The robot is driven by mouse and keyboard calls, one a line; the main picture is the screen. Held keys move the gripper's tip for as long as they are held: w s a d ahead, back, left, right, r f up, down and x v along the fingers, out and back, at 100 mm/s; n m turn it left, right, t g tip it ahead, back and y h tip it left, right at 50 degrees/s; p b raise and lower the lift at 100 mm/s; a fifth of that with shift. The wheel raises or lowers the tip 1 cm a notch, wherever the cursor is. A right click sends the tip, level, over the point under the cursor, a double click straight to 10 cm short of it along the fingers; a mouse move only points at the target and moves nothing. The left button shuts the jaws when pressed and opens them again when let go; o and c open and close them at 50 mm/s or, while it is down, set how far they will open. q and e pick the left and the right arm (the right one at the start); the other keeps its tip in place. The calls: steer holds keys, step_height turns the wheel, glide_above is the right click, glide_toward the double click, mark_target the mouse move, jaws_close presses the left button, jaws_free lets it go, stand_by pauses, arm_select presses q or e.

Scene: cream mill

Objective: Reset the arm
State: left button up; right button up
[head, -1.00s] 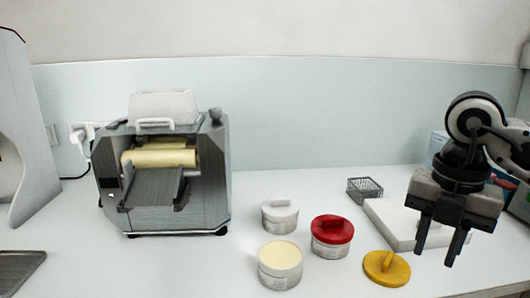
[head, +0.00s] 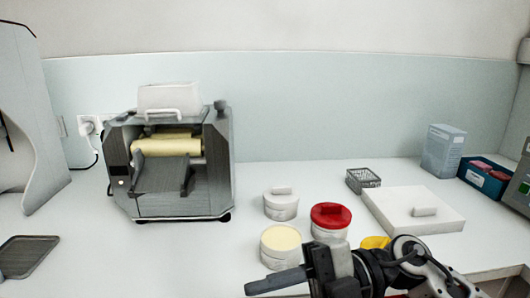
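My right arm comes in from the bottom right, low along the front edge of the counter. Its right gripper (head: 276,282) points left, in front of the open cream tub (head: 281,244). Its fingers are seen from the side, so their gap is hidden, and nothing shows in its grasp. The wrist partly covers the yellow lid (head: 374,242). My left gripper is not in view.
A grey mill (head: 180,190) with a yellow roller stands at the left. A wire basket (head: 363,180), a white slab (head: 405,207) and boxes (head: 443,151) stand at the right.

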steer(key=w+d+f+m+t+y, duration=0.1)
steer(key=w+m+t+y, duration=0.15)
steer(key=m+t, duration=0.6)
steer(key=w+d+f+m+t+y, duration=0.15)
steer(key=w+m+t, duration=0.25)
steer(key=m+t, duration=0.4)
steer(key=d+f+m+t+h, duration=0.55)
steer(key=f+m+h, duration=0.35)
steer(key=h, duration=0.2)
steer(key=s+d+f+m+g+h, duration=0.2)
steer(key=s+f, duration=0.3)
steer(key=f, duration=0.4)
steer(key=s+d+f+m+g+h, duration=0.2)
steer(key=s+d+f+g+h, duration=0.1)
steer(key=f, duration=0.6)
steer(key=s+g+h, duration=0.1)
steer(key=s+g, duration=0.1)
steer(key=s, duration=0.1)
steer(key=shift+d+f+m+h, duration=0.2)
steer(key=shift+f+m+h, duration=0.1)
steer(key=shift+f+m, duration=0.1)
